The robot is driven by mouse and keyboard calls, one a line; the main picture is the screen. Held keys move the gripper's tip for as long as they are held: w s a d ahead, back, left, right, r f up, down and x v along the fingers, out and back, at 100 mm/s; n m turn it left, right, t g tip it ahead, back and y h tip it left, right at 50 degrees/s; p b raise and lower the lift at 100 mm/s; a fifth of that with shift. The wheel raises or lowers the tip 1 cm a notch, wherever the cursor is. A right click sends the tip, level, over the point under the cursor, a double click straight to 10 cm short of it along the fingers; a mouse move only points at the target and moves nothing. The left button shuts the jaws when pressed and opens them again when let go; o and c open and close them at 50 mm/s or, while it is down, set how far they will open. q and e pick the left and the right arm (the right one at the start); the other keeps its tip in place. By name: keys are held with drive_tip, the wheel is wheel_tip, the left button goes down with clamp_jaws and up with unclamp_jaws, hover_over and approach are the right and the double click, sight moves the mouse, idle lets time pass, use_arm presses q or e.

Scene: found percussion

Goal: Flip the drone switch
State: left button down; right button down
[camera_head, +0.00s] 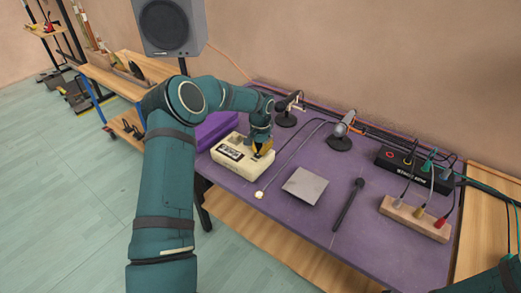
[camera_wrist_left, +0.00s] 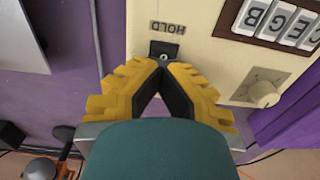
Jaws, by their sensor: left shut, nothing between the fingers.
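The drone box is a cream unit (camera_head: 228,152) on the purple table. In the left wrist view its cream panel (camera_wrist_left: 205,45) carries several letter keys (camera_wrist_left: 275,20), a round knob (camera_wrist_left: 263,92) and a dark switch plate (camera_wrist_left: 163,48) labelled HOLD. A small metal tip shows on that plate. My left gripper (camera_head: 261,150) is over the box's right end. Its yellow-padded fingers are shut and empty, and in the left wrist view the fingertips (camera_wrist_left: 163,64) are right at the switch. Whether they touch it, and which way it is set, I cannot tell. My right gripper is out of view.
Microphones (camera_head: 341,137), a black unit (camera_head: 408,167) and a wooden jack block (camera_head: 413,219) stand farther right.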

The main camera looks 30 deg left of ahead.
use_arm(q)
drive_tip(key=shift+s+f+t+b, duration=0.25)
drive_tip(key=shift+t+b, duration=0.75)
drive_tip(key=shift+b, duration=0.35)
drive_tip(key=shift+s+r+t+b, duration=0.1)
drive_tip(key=shift+t+b, duration=0.35)
drive_tip(key=shift+t, duration=0.05)
drive_tip(key=c, duration=0.9)
unclamp_jaws()
drive_tip(key=shift+o, duration=0.2)
drive_tip(key=shift+r, duration=0.2)
drive_tip(key=v, duration=1.1)
drive_tip(key=shift+a+r, duration=0.15)
drive_tip(key=shift+r, duration=0.25)
